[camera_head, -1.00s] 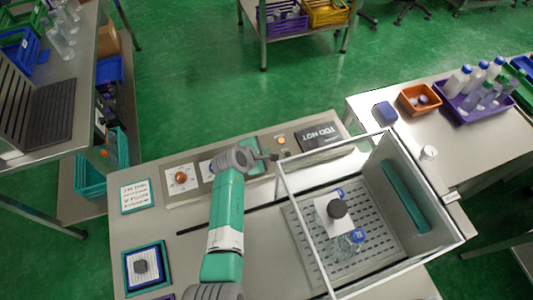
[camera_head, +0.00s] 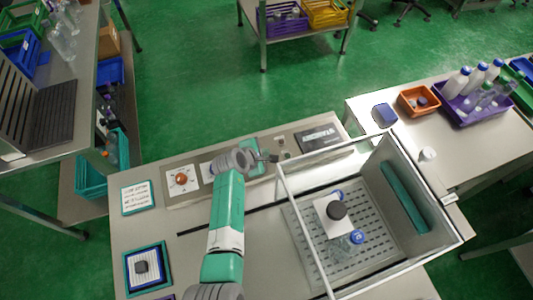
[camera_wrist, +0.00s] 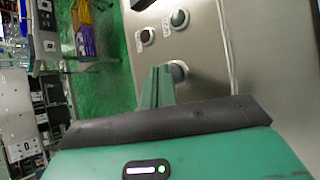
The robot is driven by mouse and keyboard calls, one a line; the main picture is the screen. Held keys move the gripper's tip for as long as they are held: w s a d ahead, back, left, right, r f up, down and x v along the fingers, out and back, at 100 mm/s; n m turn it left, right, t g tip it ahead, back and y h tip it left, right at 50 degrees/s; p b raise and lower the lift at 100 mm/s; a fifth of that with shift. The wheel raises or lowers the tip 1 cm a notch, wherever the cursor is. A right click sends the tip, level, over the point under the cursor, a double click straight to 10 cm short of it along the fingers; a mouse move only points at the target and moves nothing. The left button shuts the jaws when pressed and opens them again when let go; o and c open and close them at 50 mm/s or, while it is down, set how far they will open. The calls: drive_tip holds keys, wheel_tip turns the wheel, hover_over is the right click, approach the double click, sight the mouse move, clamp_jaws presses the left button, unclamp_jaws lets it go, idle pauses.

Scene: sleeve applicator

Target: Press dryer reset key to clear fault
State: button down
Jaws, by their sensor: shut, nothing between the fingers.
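The dryer's control panel runs along the back of the bench. Its dark display (camera_head: 319,136) shows pale text that looks like "STANDBY". A small lamp (camera_head: 281,141) left of the display is unlit. My gripper (camera_head: 270,157) is shut and empty, low over the panel just in front of the lamp. In the wrist view my closed green fingers (camera_wrist: 157,85) reach to a round, pale-ringed key (camera_wrist: 179,70), which they partly hide. I cannot tell whether they touch it. Two more round fittings (camera_wrist: 147,36) (camera_wrist: 180,18) sit beyond it.
A white-framed enclosure (camera_head: 384,265) with bottles on its grated floor stands close right of my gripper. An orange-red knob (camera_head: 181,179) is on the panel's left. A sign (camera_head: 136,197) and a teal-framed tray (camera_head: 131,270) lie at the bench's left. The right bench holds bottles and bins.

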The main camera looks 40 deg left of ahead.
drive_tip(key=shift+r, duration=0.35)
wheel_tip(320, 180, up, 5)
drive_tip(key=p, duration=0.5)
drive_tip(key=shift+r, duration=0.15)
idle(0.6)
